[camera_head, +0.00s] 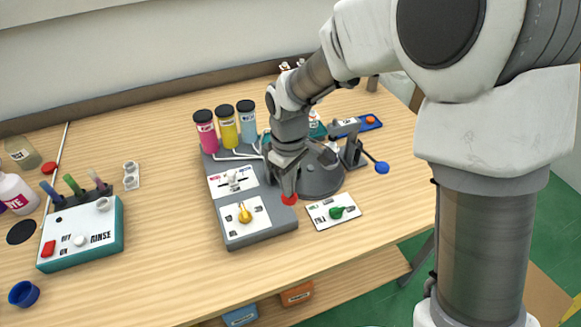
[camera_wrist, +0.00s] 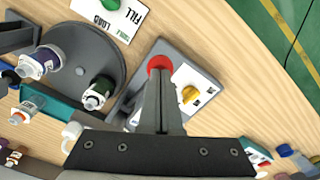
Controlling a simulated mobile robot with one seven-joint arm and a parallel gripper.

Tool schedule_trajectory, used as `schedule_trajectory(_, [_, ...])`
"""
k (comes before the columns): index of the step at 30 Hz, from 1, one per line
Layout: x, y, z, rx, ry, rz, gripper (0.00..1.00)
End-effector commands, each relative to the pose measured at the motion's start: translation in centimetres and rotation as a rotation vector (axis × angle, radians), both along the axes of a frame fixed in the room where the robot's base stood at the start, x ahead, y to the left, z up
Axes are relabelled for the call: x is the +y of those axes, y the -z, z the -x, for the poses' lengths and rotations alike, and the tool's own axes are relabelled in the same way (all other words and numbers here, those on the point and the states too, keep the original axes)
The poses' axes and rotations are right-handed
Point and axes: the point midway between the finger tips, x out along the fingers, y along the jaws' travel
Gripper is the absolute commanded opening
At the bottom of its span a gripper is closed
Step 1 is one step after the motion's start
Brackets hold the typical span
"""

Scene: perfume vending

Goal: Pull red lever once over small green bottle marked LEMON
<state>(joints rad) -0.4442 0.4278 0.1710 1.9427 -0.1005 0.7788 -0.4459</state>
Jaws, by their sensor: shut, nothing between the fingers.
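The red lever's round knob (camera_head: 289,199) shows at the tips of my gripper (camera_head: 288,188), near the dispenser base's front right. In the wrist view the red knob (camera_wrist: 160,63) sits just beyond the closed fingertips of my gripper (camera_wrist: 160,82); I cannot tell whether they touch. The fingers are shut with nothing between them. The lever's shaft is hidden. A small dark green bottle with a white top (camera_wrist: 98,93) stands on the grey round turntable (camera_wrist: 85,45), left of the fingers. Its label is not readable, and my arm hides it in the head view.
Pink (camera_head: 206,131), yellow (camera_head: 226,124) and blue (camera_head: 247,121) canisters stand behind the base. A yellow knob (camera_head: 245,215) is left of the red one. A green-knobbed card (camera_head: 332,211) lies right. A blue-balled lever (camera_head: 381,167) juts right. A rinse box (camera_head: 82,236) stands left.

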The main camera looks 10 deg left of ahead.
Motion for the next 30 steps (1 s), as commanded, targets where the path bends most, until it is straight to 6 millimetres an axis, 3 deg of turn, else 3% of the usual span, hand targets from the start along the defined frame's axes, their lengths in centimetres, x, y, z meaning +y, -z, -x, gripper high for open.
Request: schedule_trajectory(30, [0.0,4.3,0.0,0.000,0.000,0.000,0.00])
